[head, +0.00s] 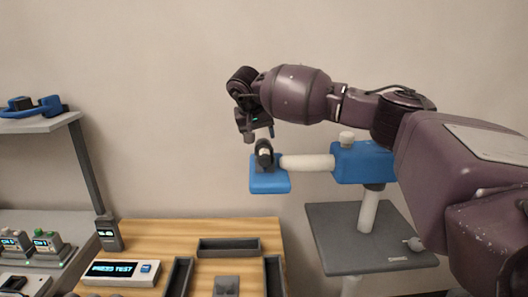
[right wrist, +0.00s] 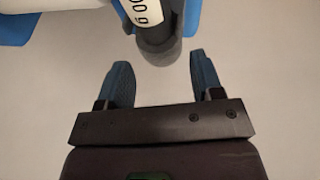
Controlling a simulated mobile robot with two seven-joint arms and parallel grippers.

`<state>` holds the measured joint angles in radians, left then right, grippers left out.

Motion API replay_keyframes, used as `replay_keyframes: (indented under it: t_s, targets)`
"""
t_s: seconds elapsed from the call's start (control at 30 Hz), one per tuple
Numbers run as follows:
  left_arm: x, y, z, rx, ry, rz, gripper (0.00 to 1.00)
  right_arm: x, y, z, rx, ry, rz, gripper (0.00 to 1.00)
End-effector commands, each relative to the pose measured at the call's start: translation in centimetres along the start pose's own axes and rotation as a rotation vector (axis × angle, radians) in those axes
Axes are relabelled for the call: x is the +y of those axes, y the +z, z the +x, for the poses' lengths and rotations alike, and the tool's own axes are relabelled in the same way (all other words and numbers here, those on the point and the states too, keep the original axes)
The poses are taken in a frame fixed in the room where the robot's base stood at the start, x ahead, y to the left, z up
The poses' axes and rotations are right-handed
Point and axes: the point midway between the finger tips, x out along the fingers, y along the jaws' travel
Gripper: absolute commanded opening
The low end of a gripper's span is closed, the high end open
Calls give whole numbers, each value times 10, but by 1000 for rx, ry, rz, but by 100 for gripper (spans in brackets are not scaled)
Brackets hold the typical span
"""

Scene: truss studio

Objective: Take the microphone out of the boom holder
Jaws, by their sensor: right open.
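The microphone (head: 264,153) is a short dark cylinder standing in the blue boom holder (head: 269,186) at the left end of the white boom tube (head: 308,162). My right gripper (head: 259,134) is just above it, open and empty. In the right wrist view the microphone (right wrist: 158,48) shows its dark end and a white label, with blue holder parts (right wrist: 185,14) beside it. Its end lies between the lines of the two open fingers (right wrist: 163,70), apart from both. My left gripper is not in view.
A blue clamp block (head: 362,162) carries the boom on a post over a grey stand table (head: 325,235). A wooden bench (head: 215,233) with dark trays and a "PRESS TEST" box (head: 120,272) is at lower left. A shelf (head: 35,125) holds a blue-and-black item.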

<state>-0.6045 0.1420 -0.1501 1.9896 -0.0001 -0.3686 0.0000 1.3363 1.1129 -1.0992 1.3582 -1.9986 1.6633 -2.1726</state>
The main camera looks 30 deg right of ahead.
Motion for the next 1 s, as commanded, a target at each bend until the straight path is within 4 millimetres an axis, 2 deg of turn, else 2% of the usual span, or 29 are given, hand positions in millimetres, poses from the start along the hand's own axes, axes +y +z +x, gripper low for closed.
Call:
replay_keyframes:
  t_s: [0.17,0.5,0.73,0.77,1.0]
  targets:
    - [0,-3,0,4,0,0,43,0,0,9,0,0,0,60]
    - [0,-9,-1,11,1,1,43,0,-2,51,0,-1,0,60]
    - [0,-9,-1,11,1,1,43,0,-2,54,1,-2,0,60]
    - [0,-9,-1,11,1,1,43,0,-2,53,1,-2,0,59]
    - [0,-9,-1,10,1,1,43,0,-2,53,2,-2,1,25]
